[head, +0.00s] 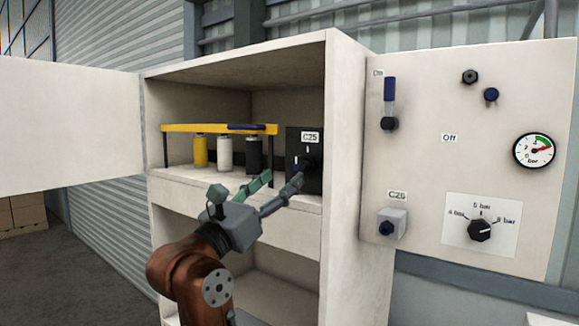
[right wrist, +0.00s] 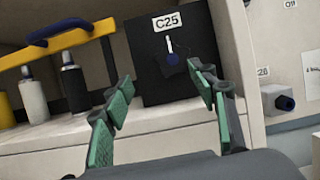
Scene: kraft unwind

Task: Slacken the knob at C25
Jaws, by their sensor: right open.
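The C25 unit is a black box (head: 317,180) with a white C25 label, standing at the right end of the cabinet's upper shelf. In the right wrist view the box (right wrist: 190,75) carries a small dark blue knob (right wrist: 173,59) with a white mark above it. In the head view the knob is partly hidden by a finger. My right gripper (head: 280,184) is in front of the shelf, its fingers pointing toward the box. In the right wrist view its green-padded fingers (right wrist: 165,85) are spread, with nothing between them, and the knob shows beyond them. My left gripper is not in view.
A yellow rack (head: 205,128) with yellow, white and black bottles stands left of the box. An open cabinet door (head: 70,125) is at the left. A panel (head: 425,90) at the right holds a gauge (head: 535,150), a pressure dial (head: 481,229) and the C26 knob (head: 387,228).

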